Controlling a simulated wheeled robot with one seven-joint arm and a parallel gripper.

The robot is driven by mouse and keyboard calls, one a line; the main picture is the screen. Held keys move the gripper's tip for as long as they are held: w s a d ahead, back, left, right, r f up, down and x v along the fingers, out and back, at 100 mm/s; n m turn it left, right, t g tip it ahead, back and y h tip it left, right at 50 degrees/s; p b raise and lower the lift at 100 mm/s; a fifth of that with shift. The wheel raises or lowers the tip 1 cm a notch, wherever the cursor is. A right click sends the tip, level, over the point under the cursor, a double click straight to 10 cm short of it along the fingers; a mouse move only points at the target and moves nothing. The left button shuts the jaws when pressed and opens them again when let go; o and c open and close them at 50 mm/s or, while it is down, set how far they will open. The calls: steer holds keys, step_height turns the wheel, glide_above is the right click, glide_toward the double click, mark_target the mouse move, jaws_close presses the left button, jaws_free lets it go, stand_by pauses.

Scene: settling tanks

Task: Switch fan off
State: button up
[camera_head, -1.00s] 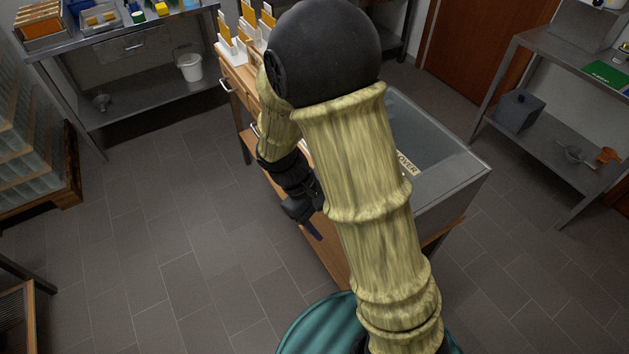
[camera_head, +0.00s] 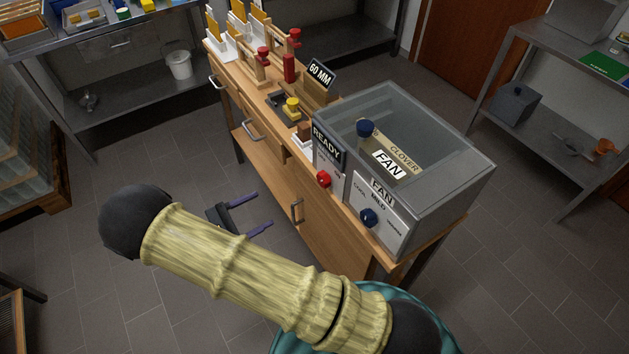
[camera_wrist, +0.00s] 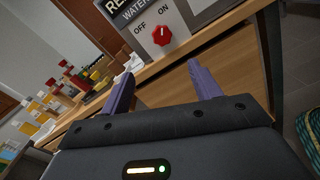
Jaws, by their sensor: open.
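A light panel labelled FAN (camera_head: 380,197) is on the front of the glass-topped metal box, with a dark blue knob (camera_head: 368,216) low on it. The knob's setting is too small to tell. A second FAN label (camera_head: 388,165) and a blue-topped piece (camera_head: 365,128) show at the box's top; I cannot tell whether they are inside. My gripper (camera_head: 258,212) is open and empty, left of the bench front and apart from it. In the wrist view, its purple fingers (camera_wrist: 160,73) point toward a red knob (camera_wrist: 162,36) between OFF and ON; the fan knob is out of that view.
The READY panel (camera_head: 328,150) with the red knob is left of the fan panel. The wooden bench (camera_head: 290,190) has protruding drawer handles and carries red-topped pieces and a 60 MM sign (camera_head: 320,74). Floor left of the bench is clear.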

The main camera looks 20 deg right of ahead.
mark_target(320, 181)
steer(key=p+x, duration=0.3)
steer(key=x, duration=1.3)
steer(key=shift+s+d+p, duration=0.15)
steer(key=shift+d+p, duration=0.05)
steer(key=shift+p, duration=0.15)
steer(key=shift+w+d+f, duration=0.1)
steer(key=shift+w+d, duration=0.1)
steer(key=shift+d, duration=0.35)
steer(key=shift+a, duration=0.15)
steer(key=c, duration=0.3)
steer(key=shift+s, duration=0.1)
steer(key=c, duration=0.7)
